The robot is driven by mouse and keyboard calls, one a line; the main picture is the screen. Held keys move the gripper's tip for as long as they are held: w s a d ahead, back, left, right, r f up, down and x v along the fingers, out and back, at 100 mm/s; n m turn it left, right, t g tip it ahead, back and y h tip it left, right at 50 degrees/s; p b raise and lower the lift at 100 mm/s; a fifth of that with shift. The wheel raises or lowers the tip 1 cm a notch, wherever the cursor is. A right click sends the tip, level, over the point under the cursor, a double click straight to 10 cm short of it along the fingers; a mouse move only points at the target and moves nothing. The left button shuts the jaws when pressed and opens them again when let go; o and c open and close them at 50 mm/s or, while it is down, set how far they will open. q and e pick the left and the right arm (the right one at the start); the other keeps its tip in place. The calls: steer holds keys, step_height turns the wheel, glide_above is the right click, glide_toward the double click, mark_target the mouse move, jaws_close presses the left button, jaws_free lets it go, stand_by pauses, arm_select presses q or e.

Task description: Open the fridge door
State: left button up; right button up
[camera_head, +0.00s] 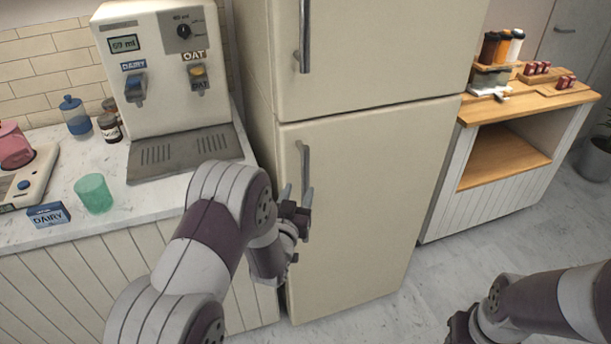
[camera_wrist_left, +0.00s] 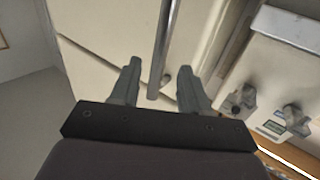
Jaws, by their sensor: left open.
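The cream fridge has an upper door (camera_head: 380,50) and a lower door (camera_head: 370,200), both closed flush. Each has a vertical metal handle near its left edge, the upper handle (camera_head: 304,35) and the lower handle (camera_head: 305,165). My left gripper (camera_head: 297,196) is open at the lower end of the lower handle. In the left wrist view a metal handle (camera_wrist_left: 163,45) runs down between the two open fingers of my left gripper (camera_wrist_left: 159,72). I cannot tell whether they touch it. My right arm shows at the bottom right, with its fingers not clearly visible.
Left of the fridge a counter holds the milk dispenser (camera_head: 160,60), a green cup (camera_head: 94,193) and a dairy box (camera_head: 48,215). A wooden-topped cart (camera_head: 540,105) stands to the right. The floor (camera_head: 450,270) before the fridge's right side is clear.

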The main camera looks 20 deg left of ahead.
mark_target(304, 178)
arm_select(q)
steer(key=w, duration=0.7)
steer(key=shift+w+p, duration=0.2)
steer(key=shift+p, duration=0.1)
jaws_close()
